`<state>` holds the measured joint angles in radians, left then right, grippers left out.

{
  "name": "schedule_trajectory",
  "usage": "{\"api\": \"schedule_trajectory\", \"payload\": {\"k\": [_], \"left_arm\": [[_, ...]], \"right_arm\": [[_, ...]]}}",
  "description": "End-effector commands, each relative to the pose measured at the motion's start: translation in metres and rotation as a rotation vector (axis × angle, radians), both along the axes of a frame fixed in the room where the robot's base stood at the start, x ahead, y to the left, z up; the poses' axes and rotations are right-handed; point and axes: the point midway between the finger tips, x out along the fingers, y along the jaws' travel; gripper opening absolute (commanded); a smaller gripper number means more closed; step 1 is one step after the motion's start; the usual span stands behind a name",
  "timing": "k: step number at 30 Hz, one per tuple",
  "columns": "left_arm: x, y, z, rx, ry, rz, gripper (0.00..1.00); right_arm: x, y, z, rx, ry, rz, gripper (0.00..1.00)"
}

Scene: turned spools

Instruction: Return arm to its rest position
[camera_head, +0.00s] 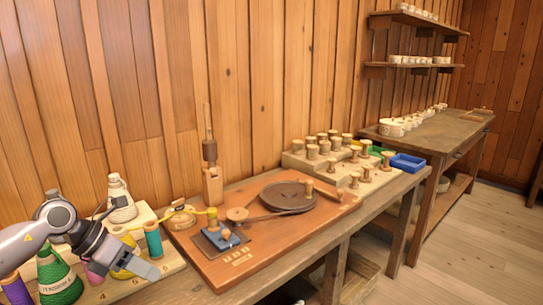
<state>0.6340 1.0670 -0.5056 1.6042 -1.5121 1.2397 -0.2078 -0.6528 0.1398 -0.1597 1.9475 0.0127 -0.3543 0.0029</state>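My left arm (45,232) comes in from the left edge, low over the thread board. My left gripper (140,262) points right and down, among the thread spools at the front left. Its grey fingertip is beside the teal spool (153,241) and in front of the yellow spool (128,252). The fingers overlap in this view, so I cannot tell whether they are apart or hold anything. My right gripper is not in view.
A green thread cone (58,278) and white cone (120,203) stand near the arm. A winding board (205,262) with a dark wheel (287,195) fills the bench's middle. Wooden spools stand on a stepped rack (325,168); a blue tray (407,163) is right.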

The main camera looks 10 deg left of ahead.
Motion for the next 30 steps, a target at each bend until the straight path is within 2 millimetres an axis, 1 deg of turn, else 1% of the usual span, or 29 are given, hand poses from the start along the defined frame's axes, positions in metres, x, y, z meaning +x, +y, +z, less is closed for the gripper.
{"api": "schedule_trajectory", "payload": {"k": [1,2,3,5,6,9,11,12,14,15,17,20,23,24,26,27,30], "left_arm": [[-0.004,-0.032,-0.01,-0.122,0.012,-0.007,0.36],[-0.006,-0.049,-0.013,-0.197,0.017,-0.003,0.36],[-0.009,-0.071,-0.016,-0.3,0.028,0.009,0.36],[-0.014,-0.102,-0.018,-0.465,0.052,0.042,0.36],[-0.018,-0.12,-0.018,-0.577,0.072,0.075,0.36],[-0.025,-0.153,-0.017,-0.851,0.141,0.194,0.36],[-0.029,-0.165,-0.017,-1.008,0.193,0.288,0.36],[-0.031,-0.17,-0.018,-1.11,0.231,0.362,0.36],[-0.034,-0.174,-0.022,-1.253,0.296,0.484,0.36],[-0.035,-0.173,-0.027,-1.342,0.341,0.574,0.36],[-0.04,-0.17,-0.038,-1.466,0.414,0.721,0.36],[-0.052,-0.161,-0.066,-1.645,0.548,0.995,0.36],[-0.073,-0.149,-0.104,-1.78,0.696,1.303,0.36],[-0.085,-0.146,-0.12,-1.82,0.756,1.43,0.36],[-0.106,-0.142,-0.145,-1.862,0.843,1.617,0.36],[-0.121,-0.14,-0.16,-1.879,0.9,1.736,0.36],[-0.156,-0.14,-0.191,-1.895,1.019,1.986,0.36]], "right_arm": [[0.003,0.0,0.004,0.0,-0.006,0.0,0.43],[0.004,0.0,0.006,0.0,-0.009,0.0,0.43],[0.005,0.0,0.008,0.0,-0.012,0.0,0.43],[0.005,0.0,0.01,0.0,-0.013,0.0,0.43],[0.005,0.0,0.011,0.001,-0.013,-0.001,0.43],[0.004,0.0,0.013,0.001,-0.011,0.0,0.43],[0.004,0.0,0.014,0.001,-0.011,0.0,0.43],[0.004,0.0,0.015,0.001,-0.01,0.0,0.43],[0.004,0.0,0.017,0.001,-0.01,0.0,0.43],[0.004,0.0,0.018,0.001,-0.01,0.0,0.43],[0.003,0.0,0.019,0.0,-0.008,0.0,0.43],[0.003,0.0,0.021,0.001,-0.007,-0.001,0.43],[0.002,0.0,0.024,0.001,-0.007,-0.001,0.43],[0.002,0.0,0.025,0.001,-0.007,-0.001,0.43],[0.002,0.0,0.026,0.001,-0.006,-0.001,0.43],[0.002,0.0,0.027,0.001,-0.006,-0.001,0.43],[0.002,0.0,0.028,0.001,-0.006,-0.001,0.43]]}}
